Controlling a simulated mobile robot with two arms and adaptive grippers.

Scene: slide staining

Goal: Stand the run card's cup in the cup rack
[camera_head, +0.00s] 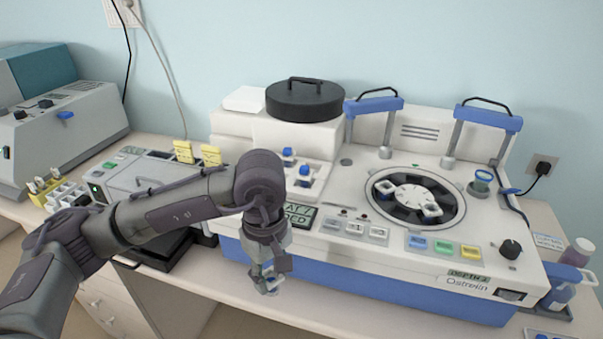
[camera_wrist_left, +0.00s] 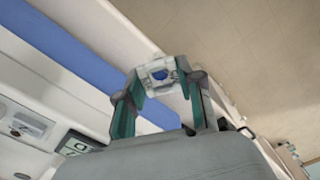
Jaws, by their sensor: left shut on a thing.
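My left gripper (camera_head: 268,280) is shut on a small white cup with a blue middle (camera_head: 272,286). It holds the cup in front of the blue front edge of the white machine. In the left wrist view the cup (camera_wrist_left: 161,73) sits between the green-padded fingertips (camera_wrist_left: 160,82). A white rack-like block (camera_head: 318,172) with blue-topped pieces stands on the machine, behind my left wrist and partly hidden by it. I cannot tell for sure that it is the cup rack. My right gripper is not in view.
The machine has an open round rotor well (camera_head: 416,198) with white pieces in it. A black round lid (camera_head: 305,101) lies behind. A grey device (camera_head: 150,172) stands left, partly under my arm. Bottles (camera_head: 560,292) stand at the right edge. A display (camera_head: 299,215) is beside my wrist.

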